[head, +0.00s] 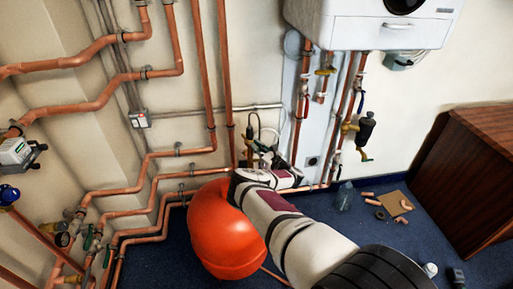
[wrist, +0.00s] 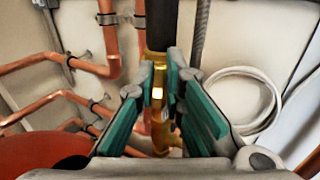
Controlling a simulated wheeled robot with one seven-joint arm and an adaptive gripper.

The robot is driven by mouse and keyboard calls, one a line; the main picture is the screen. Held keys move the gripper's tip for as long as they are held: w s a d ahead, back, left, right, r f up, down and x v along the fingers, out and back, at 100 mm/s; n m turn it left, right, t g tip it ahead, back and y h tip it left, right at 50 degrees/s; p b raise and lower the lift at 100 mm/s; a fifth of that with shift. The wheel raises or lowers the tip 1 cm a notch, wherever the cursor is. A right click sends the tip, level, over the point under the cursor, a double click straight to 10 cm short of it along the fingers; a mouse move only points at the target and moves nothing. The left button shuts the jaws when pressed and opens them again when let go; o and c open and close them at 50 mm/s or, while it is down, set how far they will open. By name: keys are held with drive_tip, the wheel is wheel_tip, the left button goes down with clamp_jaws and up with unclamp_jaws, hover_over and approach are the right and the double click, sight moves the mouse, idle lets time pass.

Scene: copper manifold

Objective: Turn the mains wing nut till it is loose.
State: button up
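A brass fitting (wrist: 158,125) stands upright below a thick black pipe (wrist: 161,24) in the wrist view. A small bright brass face (wrist: 157,95) on it shows between my fingers; I cannot clearly make out the wings of the mains wing nut. My gripper (wrist: 162,80) has green pads, one on each side of the brass, with a narrow gap between the tips. I see no clear contact on either side. In the head view my arm reaches over the red vessel to the wall pipes, and the wing nut cannot be made out there.
A round red vessel (head: 224,235) stands on the blue floor under my arm. Copper pipes (head: 160,155) run along the wall on the left. A coiled white hose (wrist: 262,98) is close on the right of my fingers. A white boiler (head: 375,22) hangs upper right; a wooden cabinet (head: 470,170) stands far right.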

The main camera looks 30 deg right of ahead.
drive_tip(key=o, duration=0.3)
drive_tip(key=shift+d, duration=0.15)
drive_tip(key=s, duration=0.4)
drive_tip(key=s+d, duration=0.1)
drive_tip(key=s, duration=0.6)
drive_tip(key=shift+s+d, duration=0.3)
drive_tip(key=shift+s, duration=0.1)
drive_tip(key=shift+r, duration=0.1)
